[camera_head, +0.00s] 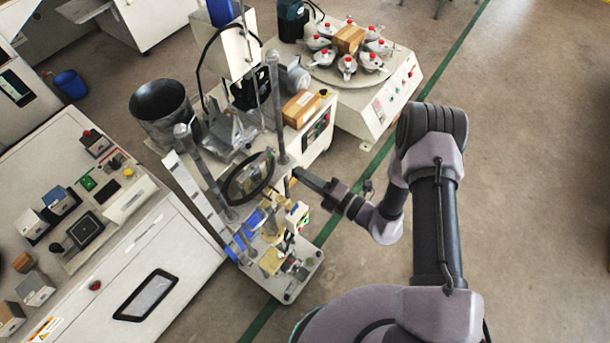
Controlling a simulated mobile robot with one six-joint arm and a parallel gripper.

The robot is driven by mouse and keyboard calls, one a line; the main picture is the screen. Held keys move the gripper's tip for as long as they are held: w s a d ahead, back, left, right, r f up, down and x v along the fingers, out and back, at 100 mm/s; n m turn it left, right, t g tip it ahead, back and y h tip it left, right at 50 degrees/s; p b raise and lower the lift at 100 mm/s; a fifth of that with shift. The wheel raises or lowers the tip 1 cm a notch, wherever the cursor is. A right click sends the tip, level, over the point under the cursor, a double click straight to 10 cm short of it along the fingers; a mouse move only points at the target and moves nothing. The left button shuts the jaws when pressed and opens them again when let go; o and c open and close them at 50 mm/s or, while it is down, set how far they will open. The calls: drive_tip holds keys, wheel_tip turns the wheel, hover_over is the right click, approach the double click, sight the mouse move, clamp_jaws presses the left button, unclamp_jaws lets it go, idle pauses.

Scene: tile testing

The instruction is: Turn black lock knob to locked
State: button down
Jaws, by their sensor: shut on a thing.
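My gripper (298,174) reaches in from the right to the testing machine (300,272) with two upright columns and a black handwheel. Its jaws are shut at the right-hand column, just right of the handwheel (249,177). The black lock knob is too small and too covered by the jaws to make out clearly; the jaws appear closed on it at the column. Whether the knob stands at locked or unlocked cannot be told from this view.
A white control console (190,260) stands at the left. Behind the machine are a dark round bin (160,108), a cardboard box (301,109) and a turntable machine (377,115) with several red-topped pots. The floor (540,150) at the right is clear.

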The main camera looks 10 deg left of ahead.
drive_tip(key=c, duration=1.1)
unclamp_jaws()
drive_tip(key=shift+c, duration=0.2)
drive_tip(key=p+v, duration=0.3)
drive_tip(key=v, duration=1.4)
drive_tip(key=shift+s+d, duration=0.15)
drive_tip(key=shift+s, duration=0.05)
